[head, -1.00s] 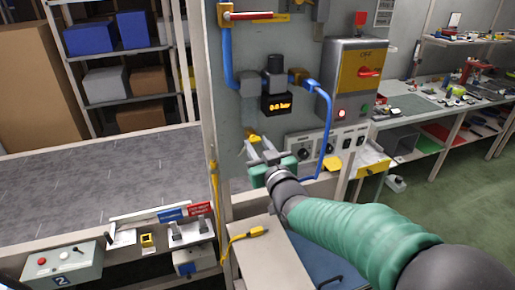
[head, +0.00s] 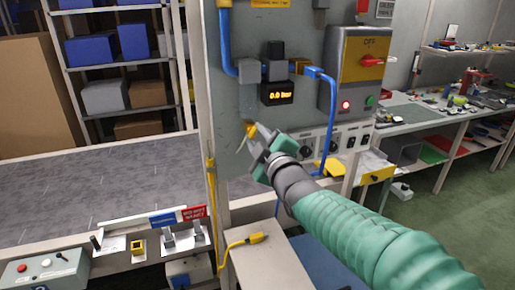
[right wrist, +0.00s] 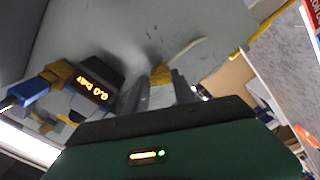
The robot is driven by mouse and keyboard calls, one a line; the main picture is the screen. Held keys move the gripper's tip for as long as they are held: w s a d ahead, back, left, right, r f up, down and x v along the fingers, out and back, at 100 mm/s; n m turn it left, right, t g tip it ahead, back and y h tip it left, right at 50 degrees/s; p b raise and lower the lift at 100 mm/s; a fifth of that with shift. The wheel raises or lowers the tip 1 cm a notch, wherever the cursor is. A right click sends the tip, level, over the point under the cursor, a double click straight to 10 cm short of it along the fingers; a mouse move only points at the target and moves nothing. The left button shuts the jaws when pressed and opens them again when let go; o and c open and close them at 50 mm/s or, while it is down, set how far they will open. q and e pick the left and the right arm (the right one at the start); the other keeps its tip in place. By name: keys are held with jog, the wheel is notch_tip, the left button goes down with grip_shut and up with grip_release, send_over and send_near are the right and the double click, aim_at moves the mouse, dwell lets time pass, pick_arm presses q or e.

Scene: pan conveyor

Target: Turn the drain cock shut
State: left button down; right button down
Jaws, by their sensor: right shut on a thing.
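The drain cock shows as a small yellow handle (head: 250,130) on the grey panel, below the air unit with the dark display (head: 278,93) reading 0.0 bar. My right gripper (head: 256,136) reaches it from the lower right, with its fingers around the handle and shut on it. In the right wrist view the yellow handle (right wrist: 160,73) shows between the two grey fingers of my right gripper (right wrist: 160,90). The fingers hide part of the handle, so its exact angle is hard to tell. My left gripper is not in view.
Blue hoses (head: 328,120) run beside the air unit. A grey and yellow switch box (head: 357,72) with a red knob is to the right. A control strip (head: 330,142) with dials lies below it. A yellow cable (head: 245,240) hangs at the panel's left edge.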

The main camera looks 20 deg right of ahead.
jog(key=shift+f+n+b, duration=0.15)
jog(key=shift+n+b, duration=1.6)
jog(key=shift+f+n+b, duration=0.15)
jog(key=shift+n+b, duration=1.6)
jog(key=c, duration=1.3)
grip_release()
jog(key=shift+o, duration=1.3)
jog(key=shift+a+r, duration=0.1)
jog(key=shift+r, duration=0.05)
